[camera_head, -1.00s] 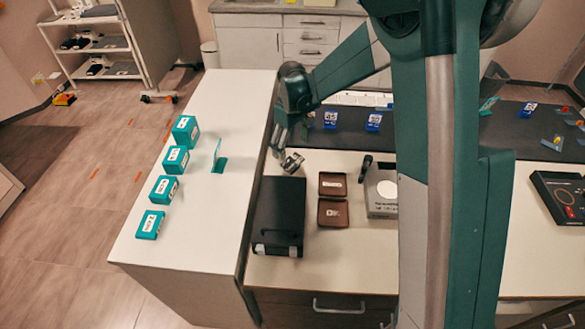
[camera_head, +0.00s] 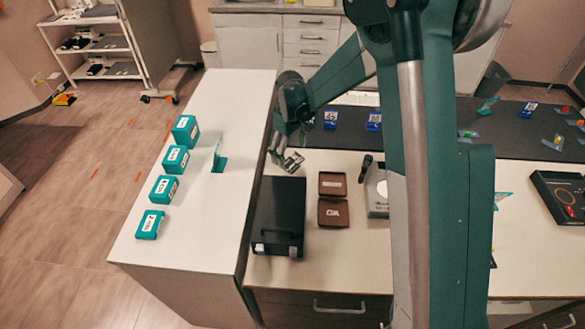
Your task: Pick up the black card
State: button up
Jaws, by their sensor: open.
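I cannot make out a flat black card for certain in this view. My gripper (camera_head: 288,161) hangs over the far end of a black case (camera_head: 279,212), near the inner edge of the white counter. Its jaws are open and nothing shows between them. The black case looks closed and lies on the white worktop, with light latches on its near side. A small dark upright object (camera_head: 365,168) stands right of the gripper, beside a pale box (camera_head: 377,193) partly hidden by my arm.
An open brown box (camera_head: 332,213) lies right of the case. Several teal boxes (camera_head: 163,189) and a teal stand (camera_head: 219,160) occupy the left counter (camera_head: 205,235). A black device (camera_head: 560,198) lies far right.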

aim_at(292, 161)
jog(key=shift+f, duration=0.1)
jog(key=shift+d+f, duration=0.15)
jog(key=shift+f, duration=1.1)
jog(key=shift+d+f, duration=0.1)
jog(key=shift+f, duration=1.15)
jog(key=shift+c, duration=0.5)
jog(key=c, duration=1)
